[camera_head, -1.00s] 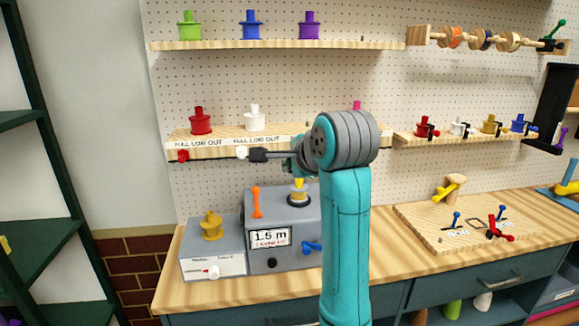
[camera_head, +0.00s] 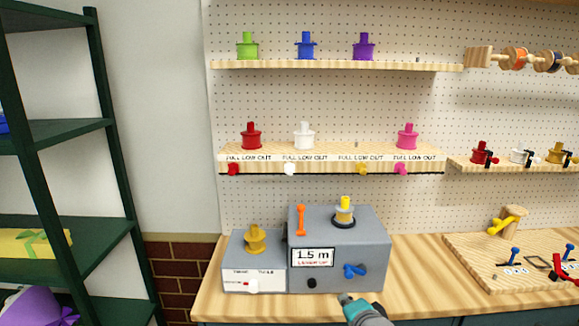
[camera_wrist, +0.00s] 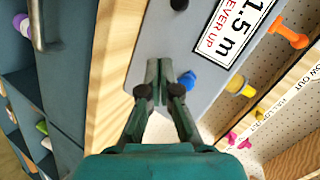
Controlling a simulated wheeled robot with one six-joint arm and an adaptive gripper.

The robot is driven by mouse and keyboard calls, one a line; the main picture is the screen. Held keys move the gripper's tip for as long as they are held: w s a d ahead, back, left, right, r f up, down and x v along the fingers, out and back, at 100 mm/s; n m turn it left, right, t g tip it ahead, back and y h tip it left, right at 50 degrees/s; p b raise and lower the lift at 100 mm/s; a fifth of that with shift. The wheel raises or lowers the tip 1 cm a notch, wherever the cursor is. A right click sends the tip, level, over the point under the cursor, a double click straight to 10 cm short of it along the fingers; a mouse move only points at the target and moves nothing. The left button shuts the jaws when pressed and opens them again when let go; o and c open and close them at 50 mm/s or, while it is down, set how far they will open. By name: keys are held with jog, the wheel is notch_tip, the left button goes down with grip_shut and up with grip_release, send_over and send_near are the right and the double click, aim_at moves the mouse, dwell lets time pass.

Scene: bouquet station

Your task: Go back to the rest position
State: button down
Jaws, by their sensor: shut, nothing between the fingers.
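My gripper (camera_head: 346,299) shows at the bottom of the head view, low in front of the grey machine and by the front part of the wooden bench. In the wrist view its fingers (camera_wrist: 167,80) are close together with nothing held between them. The grey machine (camera_head: 374,222) behind it carries a "1.5 m" display (camera_head: 313,257), an orange lever (camera_head: 300,220), a blue knob (camera_head: 355,270) and a yellow-topped spool (camera_head: 344,212). Most of my arm is out of the head view.
A shelf (camera_head: 290,171) above the machine holds red, white and pink spools, with knobs along its front. A dark green rack (camera_head: 105,200) stands at the left. A wooden board (camera_head: 470,262) with small tools lies on the bench at right.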

jog(key=s+d+f+n+t+h, duration=0.1)
jog(key=s+d+f+n, duration=0.15)
jog(key=s+f, duration=0.8)
jog(key=s+d+f+n, duration=0.1)
jog(key=s+f+n, duration=0.2)
jog(key=s+f, duration=0.7)
jog(key=s+d+r+n, duration=0.1)
jog(key=s+r+n, duration=0.2)
jog(key=s, duration=1.2)
jog(key=s+d+r+n+t, duration=0.1)
jog(key=s+r+n, duration=0.3)
jog(key=s, duration=1)
notch_tip(320, 180, up, 2)
jog(key=shift+s+r+h, duration=0.1)
jog(key=shift+s+h, duration=0.25)
jog(key=shift+h, duration=0.05)
